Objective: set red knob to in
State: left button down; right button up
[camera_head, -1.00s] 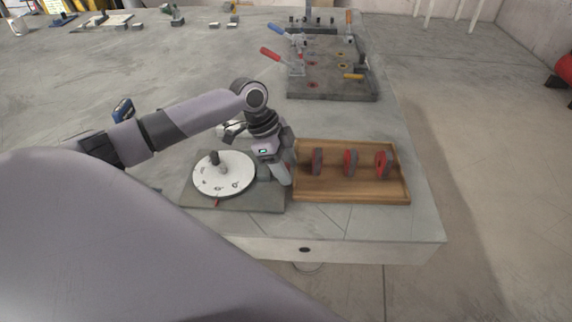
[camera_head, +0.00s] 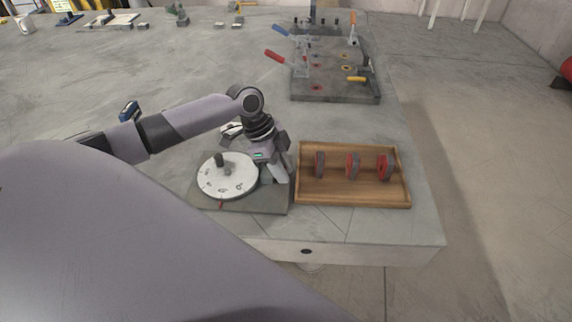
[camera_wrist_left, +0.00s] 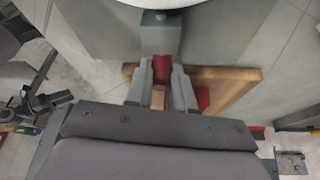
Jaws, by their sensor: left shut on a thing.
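The red knob (camera_wrist_left: 161,70) shows in the left wrist view between my fingers, in front of a grey block (camera_wrist_left: 160,32) by the edge of the white disc (camera_wrist_left: 165,2). My left gripper (camera_wrist_left: 160,90) is shut on the knob. In the head view my left gripper (camera_head: 279,175) points down just right of the white dial disc (camera_head: 228,180), on its grey base plate (camera_head: 255,203). There the fingers and wrist hide the knob. How far in the knob sits cannot be told. My right gripper is not in view.
A wooden tray (camera_head: 352,203) with several red and grey discs stands close to the right of my left gripper. A dark fixture plate (camera_head: 335,92) with clamps is farther back. The table's front edge (camera_head: 370,240) is near; the left rear table is mostly clear.

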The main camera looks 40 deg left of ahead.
pick_arm(q)
jog(key=c, duration=1)
grip_release()
jog(key=shift+s+a, duration=0.15)
jog(key=shift+a, duration=0.05)
jog(key=shift+o, duration=0.2)
jog(key=v, duration=0.7)
jog(key=shift+r, duration=0.1)
jog(key=shift+d, duration=0.1)
